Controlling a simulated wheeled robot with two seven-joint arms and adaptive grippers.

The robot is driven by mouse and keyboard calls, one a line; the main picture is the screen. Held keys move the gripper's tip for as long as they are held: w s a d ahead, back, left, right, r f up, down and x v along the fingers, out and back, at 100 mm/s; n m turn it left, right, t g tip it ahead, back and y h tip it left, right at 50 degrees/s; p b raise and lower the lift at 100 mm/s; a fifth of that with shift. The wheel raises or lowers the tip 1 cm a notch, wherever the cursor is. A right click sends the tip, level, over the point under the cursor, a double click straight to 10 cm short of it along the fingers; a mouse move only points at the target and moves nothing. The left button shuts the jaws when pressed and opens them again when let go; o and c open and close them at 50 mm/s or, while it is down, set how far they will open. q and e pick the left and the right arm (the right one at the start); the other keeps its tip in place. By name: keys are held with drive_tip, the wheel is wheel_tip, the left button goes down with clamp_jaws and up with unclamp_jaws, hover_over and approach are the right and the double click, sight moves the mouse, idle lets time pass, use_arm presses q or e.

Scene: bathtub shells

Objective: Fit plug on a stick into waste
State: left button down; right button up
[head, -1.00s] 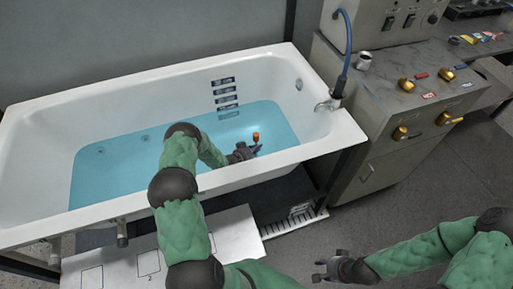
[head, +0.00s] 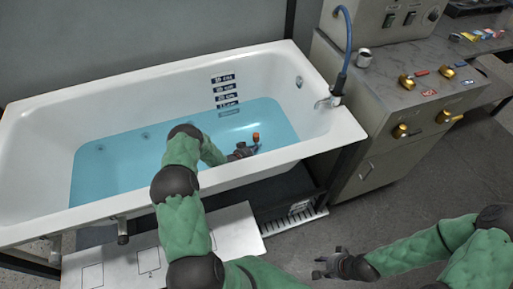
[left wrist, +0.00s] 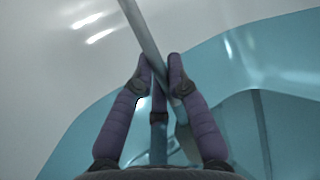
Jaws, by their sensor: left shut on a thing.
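My left gripper (head: 247,150) reaches over the near rim of the bathtub (head: 60,130), low over the water near the tap end. It is shut on the plug stick, whose orange-red top (head: 256,136) stands up just beyond the fingers. In the left wrist view the fingertips (left wrist: 160,66) close around the pale stick (left wrist: 146,28), which runs slanted between them. The plug end and the waste cannot be made out; the gripper and water cover that area. My right gripper (head: 330,265) is outside the tub, over the floor at lower right; its opening is too small to judge.
Blue water (head: 125,165) covers the tub floor. A tap (head: 327,102) with a blue hose is at the right rim, beside a grey control cabinet (head: 385,110) with yellow valves. A white panel (head: 225,228) lies below the tub's front.

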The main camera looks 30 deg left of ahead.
use_arm(q)
drive_tip(key=shift+f, duration=0.25)
drive_tip(key=c, duration=1.1)
unclamp_jaws()
drive_tip(key=shift+c, duration=0.2)
